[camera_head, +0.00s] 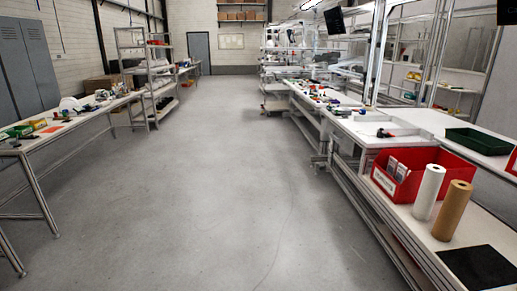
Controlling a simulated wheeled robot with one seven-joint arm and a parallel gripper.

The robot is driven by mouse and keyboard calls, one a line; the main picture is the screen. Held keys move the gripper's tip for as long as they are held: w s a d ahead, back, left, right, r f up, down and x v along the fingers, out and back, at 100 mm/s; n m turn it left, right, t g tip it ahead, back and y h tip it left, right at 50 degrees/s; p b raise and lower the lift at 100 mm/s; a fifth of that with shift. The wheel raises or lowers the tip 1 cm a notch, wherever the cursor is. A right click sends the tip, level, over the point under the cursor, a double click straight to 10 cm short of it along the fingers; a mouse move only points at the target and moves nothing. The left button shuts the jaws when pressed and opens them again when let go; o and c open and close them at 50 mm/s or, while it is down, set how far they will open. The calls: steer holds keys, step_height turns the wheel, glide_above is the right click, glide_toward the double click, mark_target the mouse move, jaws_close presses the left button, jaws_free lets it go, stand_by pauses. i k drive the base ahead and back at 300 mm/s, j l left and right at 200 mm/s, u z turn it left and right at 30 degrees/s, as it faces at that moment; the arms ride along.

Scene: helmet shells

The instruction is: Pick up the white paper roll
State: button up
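The white paper roll (429,192) stands upright near the front edge of the workbench (415,224) on the right. A brown roll (452,211) stands upright just to its right and a little nearer to me. A red bin (408,180) is right behind the white roll, and I cannot tell whether they touch. My gripper is not in view.
A dark mat (479,267) lies on the near bench end. A green tray (477,141) sits farther back. Another long table (70,127) with clutter runs along the left. The grey floor (215,190) between the benches is clear.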

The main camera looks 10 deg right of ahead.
mark_target(434, 176)
steer(key=i+z, duration=0.1)
steer(key=i, duration=0.5)
steer(key=i+j+z, duration=0.1)
steer(key=i, duration=0.5)
steer(key=i+j, duration=0.2)
steer(key=i, duration=0.4)
steer(key=i+j+z, duration=0.15)
steer(key=i+z, duration=0.3)
steer(key=i+j+z, duration=1.2)
steer(key=j+z, duration=0.2)
